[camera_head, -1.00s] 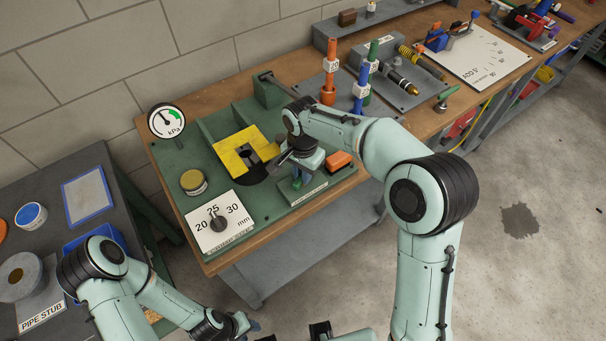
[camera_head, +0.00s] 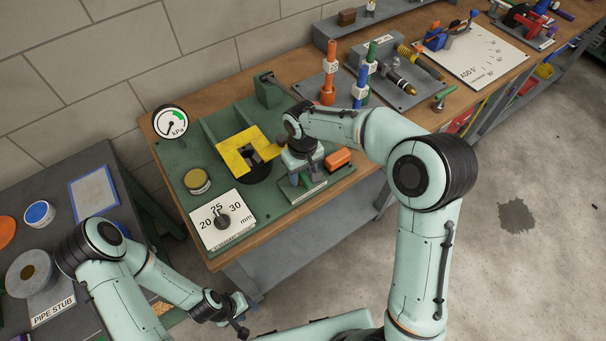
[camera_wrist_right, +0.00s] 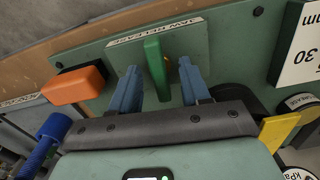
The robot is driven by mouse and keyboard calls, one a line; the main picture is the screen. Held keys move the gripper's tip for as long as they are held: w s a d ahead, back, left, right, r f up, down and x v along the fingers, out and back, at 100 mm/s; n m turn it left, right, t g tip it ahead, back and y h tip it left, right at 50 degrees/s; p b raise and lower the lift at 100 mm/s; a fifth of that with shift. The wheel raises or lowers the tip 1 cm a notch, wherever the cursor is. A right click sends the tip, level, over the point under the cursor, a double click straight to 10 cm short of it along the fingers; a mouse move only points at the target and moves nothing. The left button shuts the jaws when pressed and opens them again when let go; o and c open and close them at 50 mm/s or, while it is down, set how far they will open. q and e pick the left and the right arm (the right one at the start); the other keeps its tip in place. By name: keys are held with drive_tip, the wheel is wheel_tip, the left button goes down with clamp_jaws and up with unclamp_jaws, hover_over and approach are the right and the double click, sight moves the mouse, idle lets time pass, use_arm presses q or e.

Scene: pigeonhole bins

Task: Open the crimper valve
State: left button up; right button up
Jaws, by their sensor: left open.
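A green upright lever (camera_wrist_right: 157,70) stands on a small green plate with a white label strip (camera_wrist_right: 155,33); the label is upside down in the right wrist view and seems to read "JAW RELEASE". No part is clearly labelled as the crimper valve. My right gripper (camera_wrist_right: 160,88) is open, with one blue finger on each side of the lever and visible gaps between. In the head view my right gripper (camera_head: 303,178) hides most of the lever. My left gripper (camera_head: 243,315) is open and empty, low in front of the bench.
An orange block (camera_head: 338,159) sits close beside my right gripper. A yellow block (camera_head: 236,151), a round tin (camera_head: 197,181), a dial plate (camera_head: 239,224) and a kPa gauge (camera_head: 170,122) share the green base. Coloured rods stand farther right.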

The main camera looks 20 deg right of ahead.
sight(303, 175)
use_arm(q)
drive_tip(key=shift+s, duration=0.1)
use_arm(e)
drive_tip(key=shift+s, duration=0.15)
drive_tip(key=r+p, duration=0.1)
drive_tip(key=r, duration=0.3)
drive_tip(key=shift+w+r+p, duration=0.2)
drive_tip(key=shift+p, duration=0.2)
drive_tip(key=shift+r, duration=0.7)
use_arm(q)
drive_tip(key=w+r, duration=0.2)
drive_tip(key=shift+w+r, duration=0.15)
drive_tip(key=shift+w, duration=0.2)
use_arm(e)
drive_tip(key=shift+s+r, duration=0.15)
drive_tip(key=shift+s, duration=0.05)
wheel_tip(303, 175, up, 13)
drive_tip(key=shift+r, duration=0.2)
